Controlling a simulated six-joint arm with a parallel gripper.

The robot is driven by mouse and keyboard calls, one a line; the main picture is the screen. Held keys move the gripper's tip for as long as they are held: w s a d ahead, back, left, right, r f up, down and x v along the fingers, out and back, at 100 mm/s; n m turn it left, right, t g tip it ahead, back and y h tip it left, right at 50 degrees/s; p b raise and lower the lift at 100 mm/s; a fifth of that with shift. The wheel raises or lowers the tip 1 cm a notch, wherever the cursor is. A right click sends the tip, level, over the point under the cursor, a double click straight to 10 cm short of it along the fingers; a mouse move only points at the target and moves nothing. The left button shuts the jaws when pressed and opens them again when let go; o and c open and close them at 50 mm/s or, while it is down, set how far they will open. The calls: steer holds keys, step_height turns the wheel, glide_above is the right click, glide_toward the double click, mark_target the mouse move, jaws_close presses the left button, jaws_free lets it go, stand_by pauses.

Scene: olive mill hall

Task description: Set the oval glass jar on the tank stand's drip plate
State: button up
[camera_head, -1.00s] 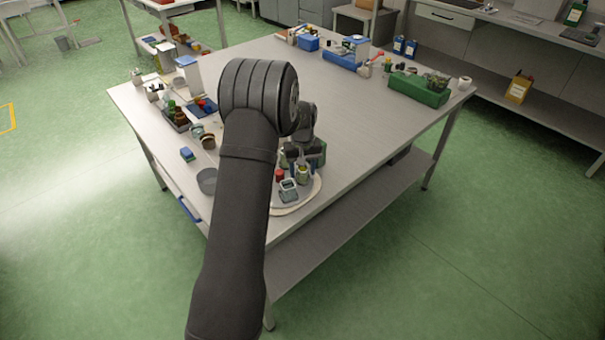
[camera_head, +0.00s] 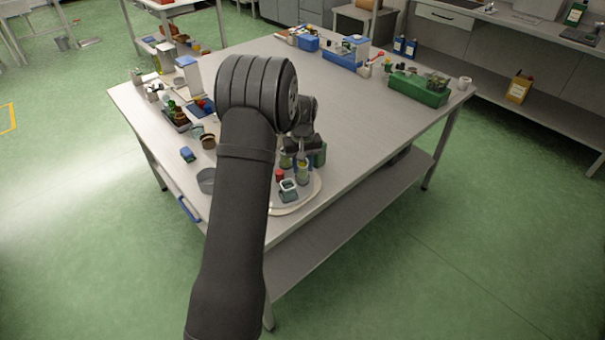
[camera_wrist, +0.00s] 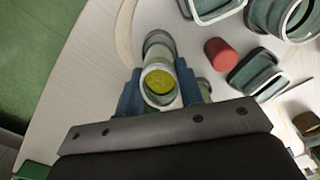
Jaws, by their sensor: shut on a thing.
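My gripper (camera_wrist: 163,93) is shut on a glass jar (camera_wrist: 158,50) with a rounded, somewhat oval mouth and something yellow inside. Its blue-grey fingers sit on either side of the jar. In the head view this jar (camera_head: 302,172) hangs below my gripper (camera_head: 301,150), over or at the round pale board (camera_head: 309,195) near the table's front corner. I cannot tell for sure whether its base touches the board. I cannot make out the tank stand's drip plate with certainty; my arm hides part of the table.
A red stopper-like piece (camera_wrist: 220,54) and a squarish glass jar (camera_wrist: 257,74) stand close to the held jar, with more glassware beyond. A green box (camera_head: 420,88) and a blue bin (camera_head: 345,60) stand at the back right. The middle of the table (camera_head: 350,115) is clear.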

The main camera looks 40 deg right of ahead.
steer(key=shift+r, duration=2.4)
steer(key=w+a+r+n, duration=0.15)
steer(key=w+a, duration=0.55)
steer(key=a, duration=0.8)
steer(key=w+a+r+n, duration=0.15)
steer(key=w+a, duration=0.55)
steer(key=a, duration=0.7)
steer(key=w+a+r, duration=0.2)
steer(key=w+a, duration=0.6)
steer(key=a, duration=0.7)
steer(key=w+d+f+n, duration=0.1)
steer(key=w+d+f, duration=0.1)
steer(key=d, duration=0.8)
steer(key=w+d+f+n, duration=0.1)
steer(key=w+d+f, duration=0.15)
steer(key=d, duration=0.75)
steer(key=w+d+f+n, duration=0.1)
steer(key=w+d+f, duration=0.15)
steer(key=d, duration=0.85)
steer(key=shift+s+a+f, duration=0.15)
steer(key=shift+f, duration=1.15)
steer(key=shift+s+a+f, duration=0.1)
steer(key=shift+s+f, duration=0.05)
steer(key=shift+f, duration=1.1)
steer(key=shift+f, duration=0.35)
